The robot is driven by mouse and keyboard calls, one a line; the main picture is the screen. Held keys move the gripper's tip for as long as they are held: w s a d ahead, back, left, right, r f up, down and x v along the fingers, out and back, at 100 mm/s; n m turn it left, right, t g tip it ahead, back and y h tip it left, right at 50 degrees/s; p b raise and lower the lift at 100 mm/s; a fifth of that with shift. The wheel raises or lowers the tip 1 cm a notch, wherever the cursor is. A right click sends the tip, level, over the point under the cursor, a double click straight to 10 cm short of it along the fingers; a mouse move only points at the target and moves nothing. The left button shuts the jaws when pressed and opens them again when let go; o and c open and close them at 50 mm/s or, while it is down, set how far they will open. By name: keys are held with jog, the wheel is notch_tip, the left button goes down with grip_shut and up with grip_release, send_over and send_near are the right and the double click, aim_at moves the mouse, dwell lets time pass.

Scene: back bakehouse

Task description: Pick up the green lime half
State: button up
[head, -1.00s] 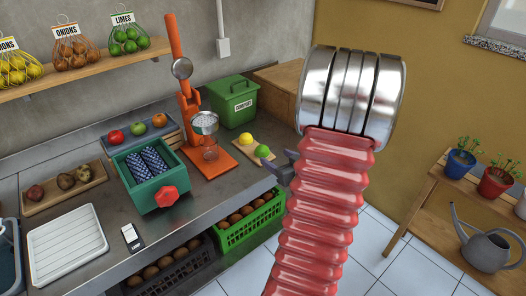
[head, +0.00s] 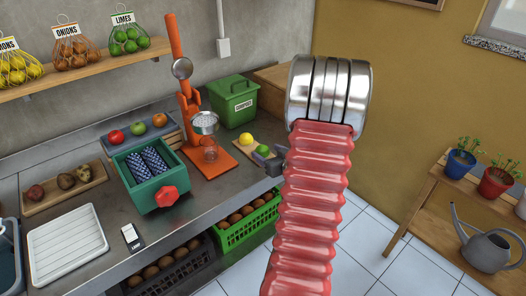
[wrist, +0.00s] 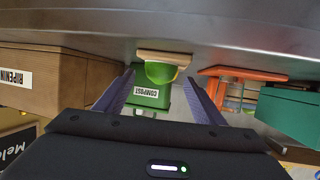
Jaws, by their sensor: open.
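The green lime half (head: 262,149) lies on a small wooden board (head: 240,150) at the right end of the steel counter. A yellow lemon half (head: 246,139) sits just left of it. My gripper (head: 266,160) is open and empty at the board's right edge, close to the lime half and partly in front of it. In the wrist view, which is upside down, the lime half (wrist: 159,72) shows between my two spread fingers and beyond their tips, with some yellow behind it.
An orange citrus press (head: 190,110) with a glass under its strainer stands left of the board. A green compost bin (head: 232,104) stands behind it. A green crate (head: 248,223) is below the counter edge. A teal box (head: 150,190) stands further left.

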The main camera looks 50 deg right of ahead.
aim_at(265, 151)
jog(key=shift+x, duration=1.35)
jog(key=shift+c, duration=0.5)
jog(key=c, duration=1)
jog(key=shift+r, duration=5)
